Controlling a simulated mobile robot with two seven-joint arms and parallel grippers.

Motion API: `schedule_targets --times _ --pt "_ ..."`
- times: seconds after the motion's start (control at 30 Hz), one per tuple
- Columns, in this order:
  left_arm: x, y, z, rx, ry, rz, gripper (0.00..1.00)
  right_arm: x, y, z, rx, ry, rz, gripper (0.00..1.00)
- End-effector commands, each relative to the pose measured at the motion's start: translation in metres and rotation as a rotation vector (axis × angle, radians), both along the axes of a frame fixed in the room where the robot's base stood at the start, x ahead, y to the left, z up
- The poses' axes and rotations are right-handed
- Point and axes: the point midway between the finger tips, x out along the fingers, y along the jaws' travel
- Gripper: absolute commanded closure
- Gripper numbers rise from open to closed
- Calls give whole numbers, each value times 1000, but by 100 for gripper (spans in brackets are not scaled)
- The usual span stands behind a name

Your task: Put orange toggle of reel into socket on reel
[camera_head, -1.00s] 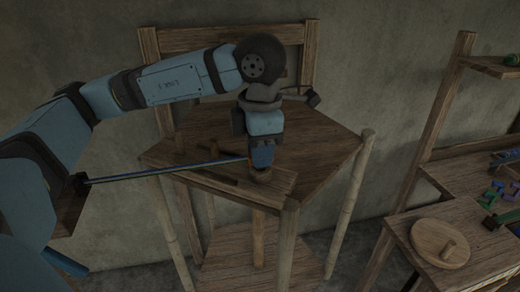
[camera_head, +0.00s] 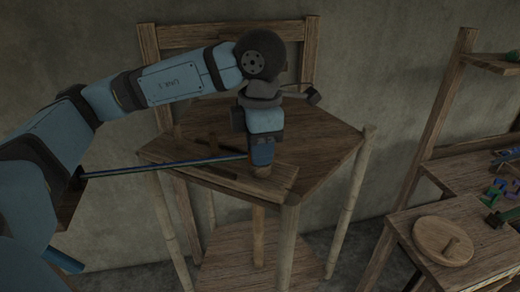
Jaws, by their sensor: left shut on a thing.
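My left gripper (camera_head: 262,160) points straight down at the front of the wooden table and is shut. Its blue body hides most of what it holds; the orange toggle cannot be made out now, though a speck of orange showed at the fingertips earlier. A small brownish wooden piece (camera_head: 262,172) shows right under the fingertips, on a wooden plank (camera_head: 225,182) lying along the table's front edge. I cannot tell whether this is the reel, and no socket can be made out. My right gripper is not in view.
A long dark blue rod or bundle of strands (camera_head: 165,166) runs from the left to the gripper. A black-headed tool (camera_head: 313,95) is at the back of the wooden table (camera_head: 325,150). A round wooden disc with a peg (camera_head: 430,238) lies on the right bench, near colored pieces (camera_head: 495,190).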

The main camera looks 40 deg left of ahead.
Motion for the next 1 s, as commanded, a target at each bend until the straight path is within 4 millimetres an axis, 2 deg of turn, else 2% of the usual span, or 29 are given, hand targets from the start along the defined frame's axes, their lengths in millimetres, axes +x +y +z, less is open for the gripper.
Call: schedule_targets --times 0.27,0.3,0.4,0.43,0.63,0.73,1.0 --pt "0 0 0 -1 -1 0 100 0 0 -1 0 1 0 57" --pt "0 0 0 -1 -1 0 76 0 0 -1 0 1 0 57" --pt "0 0 0 -1 -1 0 53 0 0 -1 0 1 1 57" --pt "0 0 0 -1 -1 0 48 0 0 -1 0 1 1 57" --pt "0 0 0 -1 -1 0 46 -1 0 -2 0 2 1 57" --pt "0 0 0 -1 0 0 23 -1 0 -2 0 2 1 57" --pt "0 0 1 -1 -1 0 23 -1 0 -1 0 2 1 57"
